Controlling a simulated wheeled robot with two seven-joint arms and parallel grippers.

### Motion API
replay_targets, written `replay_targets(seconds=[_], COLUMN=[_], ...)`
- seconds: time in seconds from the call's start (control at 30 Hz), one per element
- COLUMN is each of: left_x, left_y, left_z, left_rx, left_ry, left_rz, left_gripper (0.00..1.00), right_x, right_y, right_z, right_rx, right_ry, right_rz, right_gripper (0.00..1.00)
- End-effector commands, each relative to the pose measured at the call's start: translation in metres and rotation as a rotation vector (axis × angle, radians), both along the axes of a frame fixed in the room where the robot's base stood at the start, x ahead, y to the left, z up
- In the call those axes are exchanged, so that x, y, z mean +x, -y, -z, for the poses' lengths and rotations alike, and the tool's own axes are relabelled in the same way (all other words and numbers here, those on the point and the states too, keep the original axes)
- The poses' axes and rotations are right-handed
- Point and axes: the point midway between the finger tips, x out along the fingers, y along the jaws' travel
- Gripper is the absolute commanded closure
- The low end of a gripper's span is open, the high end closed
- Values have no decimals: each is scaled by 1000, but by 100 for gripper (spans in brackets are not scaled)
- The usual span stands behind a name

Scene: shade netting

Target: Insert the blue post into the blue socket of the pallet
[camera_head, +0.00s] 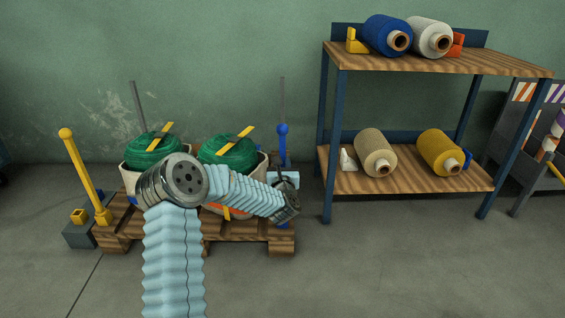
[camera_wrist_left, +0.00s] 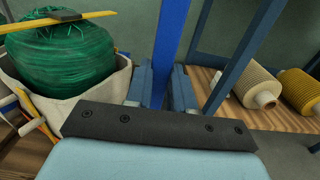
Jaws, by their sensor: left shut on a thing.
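The blue post (camera_head: 283,147), with a round knob on top, stands roughly upright at the right end of the wooden pallet (camera_head: 112,238). My left gripper (camera_head: 285,184) is shut on the post. In the left wrist view the blue post (camera_wrist_left: 172,45) rises between the two fingers (camera_wrist_left: 165,88). The post's lower end is mostly hidden behind my gripper and wrist. The blue socket cannot be made out clearly, so I cannot tell whether the post is in it. My right gripper is not in view.
Two white sacks with green net rolls (camera_head: 228,150) stand on the pallet. A yellow post (camera_head: 84,172) leans at its left corner, near a grey block (camera_head: 80,236). Grey rods rise behind. A shelf (camera_head: 430,182) with several rolls stands close at right.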

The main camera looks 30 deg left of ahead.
Motion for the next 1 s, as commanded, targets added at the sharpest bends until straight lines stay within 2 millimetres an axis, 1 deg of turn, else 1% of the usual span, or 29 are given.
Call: replay_targets(seconds=[0.4, 0.43, 0.6, 0.93, 1.0], left_x=[0, 0, 0, 0, -5], left_y=[0, 0, 0, 0, 3], left_z=[5, 5, 5, 6, 5], left_rx=[1, 1, 0, -1, 0], left_ry=[1, 1, 0, -2, -2], left_rz=[-1, -1, -1, 0, 1], left_gripper=[100, 74, 48, 47, 47], right_x=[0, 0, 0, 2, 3], right_y=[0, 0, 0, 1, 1], right_z=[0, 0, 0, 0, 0], right_rx=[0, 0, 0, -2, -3], right_ry=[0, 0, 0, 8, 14], right_rz=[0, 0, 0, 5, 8], right_gripper=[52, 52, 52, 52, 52])
